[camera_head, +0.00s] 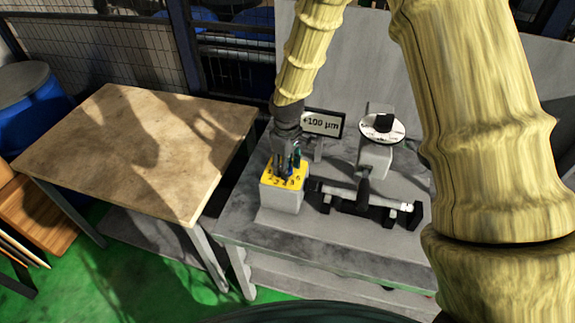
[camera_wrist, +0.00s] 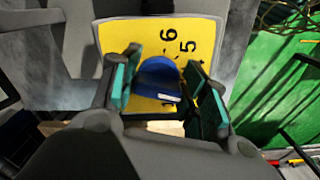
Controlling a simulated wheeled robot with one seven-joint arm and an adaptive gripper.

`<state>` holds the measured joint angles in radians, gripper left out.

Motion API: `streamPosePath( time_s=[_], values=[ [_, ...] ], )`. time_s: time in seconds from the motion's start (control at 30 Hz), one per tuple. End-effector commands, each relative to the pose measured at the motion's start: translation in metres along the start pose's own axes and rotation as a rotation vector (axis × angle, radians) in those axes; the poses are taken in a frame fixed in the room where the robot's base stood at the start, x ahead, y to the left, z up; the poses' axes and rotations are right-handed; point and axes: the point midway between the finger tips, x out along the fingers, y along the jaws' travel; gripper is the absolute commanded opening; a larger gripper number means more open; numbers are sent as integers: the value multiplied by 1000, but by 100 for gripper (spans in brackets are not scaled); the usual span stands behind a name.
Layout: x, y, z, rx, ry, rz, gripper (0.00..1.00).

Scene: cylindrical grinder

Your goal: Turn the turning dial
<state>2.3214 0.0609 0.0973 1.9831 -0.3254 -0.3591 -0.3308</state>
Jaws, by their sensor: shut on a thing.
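The turning dial is a blue knob (camera_wrist: 158,78) on a yellow numbered plate (camera_wrist: 118,46), seen in the wrist view. The digits 5 and 6 show clearly, and others are partly covered. My gripper (camera_wrist: 162,90) has its two teal-padded fingers on either side of the knob and is shut on it. In the head view, the yellow plate (camera_head: 270,180) tops a pale box (camera_head: 281,198) on the grey machine table. My gripper (camera_head: 287,160) points down onto this plate, and the knob is mostly hidden between its fingers.
A "+100 µm" display (camera_head: 323,123) stands behind the box. A grinder with a white-faced round dial (camera_head: 382,128) and a horizontal workpiece holder (camera_head: 365,205) are to its right. A wooden table (camera_head: 140,150) with a clear top is at left. A blue barrel (camera_head: 25,105) stands far left.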

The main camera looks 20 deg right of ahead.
Motion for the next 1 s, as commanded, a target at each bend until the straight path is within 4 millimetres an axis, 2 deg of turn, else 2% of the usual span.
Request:
streamPosePath(
  time_s=[0.67, 0.7, 0.77, 1.0],
  values=[
    [1, -1, 0, -57, 0, -1, 20],
    [1, -1, 0, -57, 0, -1, 52],
    [1, -1, 0, -57, 0, -1, 62],
    [0, 0, 0, -56, 0, -1, 64]
  ],
)
